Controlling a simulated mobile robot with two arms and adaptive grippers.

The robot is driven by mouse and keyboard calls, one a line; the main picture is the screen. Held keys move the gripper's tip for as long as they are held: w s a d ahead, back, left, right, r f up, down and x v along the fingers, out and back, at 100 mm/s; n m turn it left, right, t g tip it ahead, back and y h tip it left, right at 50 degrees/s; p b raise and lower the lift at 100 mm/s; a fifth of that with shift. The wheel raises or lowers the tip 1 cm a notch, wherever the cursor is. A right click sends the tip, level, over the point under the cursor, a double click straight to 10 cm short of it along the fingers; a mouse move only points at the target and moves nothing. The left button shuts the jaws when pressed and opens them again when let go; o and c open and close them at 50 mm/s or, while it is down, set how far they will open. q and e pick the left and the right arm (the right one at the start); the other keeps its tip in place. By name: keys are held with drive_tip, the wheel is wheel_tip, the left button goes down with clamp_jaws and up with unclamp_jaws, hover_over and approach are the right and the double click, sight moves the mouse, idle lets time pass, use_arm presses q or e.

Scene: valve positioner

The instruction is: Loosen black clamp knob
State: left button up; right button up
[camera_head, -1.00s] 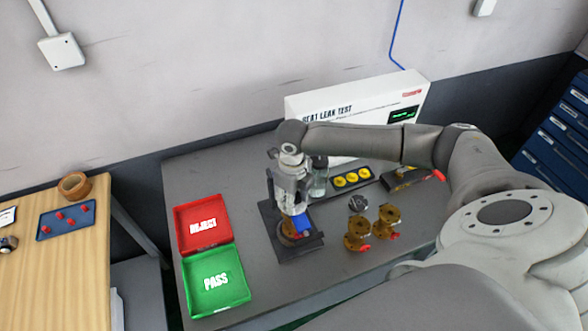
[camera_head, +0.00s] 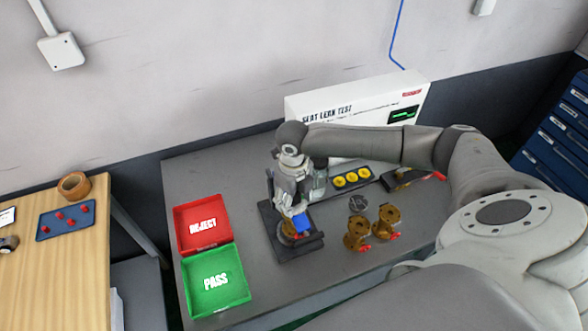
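My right arm reaches in from the right, and my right gripper (camera_head: 293,208) points down over the dark clamp fixture (camera_head: 282,252). A brass part (camera_head: 288,229) with a blue piece (camera_head: 301,222) sits in the fixture, just under the fingers. I cannot make out the black clamp knob; the gripper covers the upper middle of the fixture. The fingers are too small and too covered to tell whether they are open or shut. My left gripper is not in view.
Two brass valves (camera_head: 357,233) (camera_head: 386,221) with red parts stand right of the fixture, near a dark disc (camera_head: 358,204). A red REJECT tray (camera_head: 203,246) and green PASS tray (camera_head: 190,300) lie left. Behind are a yellow-part holder (camera_head: 364,176) and the leak tester (camera_head: 340,107).

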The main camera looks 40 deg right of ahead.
drive_tip(key=m, duration=0.6)
drive_tip(key=shift+w, duration=0.1)
drive_tip(key=m, duration=0.6)
clamp_jaws()
drive_tip(key=n, duration=0.6)
drive_tip(key=shift+s+f+n, duration=0.1)
drive_tip(key=shift+s+n, duration=0.1)
drive_tip(key=shift+n, duration=0.1)
drive_tip(key=n, duration=0.3)
drive_tip(key=shift+n, duration=0.3)
drive_tip(key=n, duration=0.3)
drive_tip(key=shift+a+n, duration=0.1)
drive_tip(key=shift+n, duration=0.2)
unclamp_jaws()
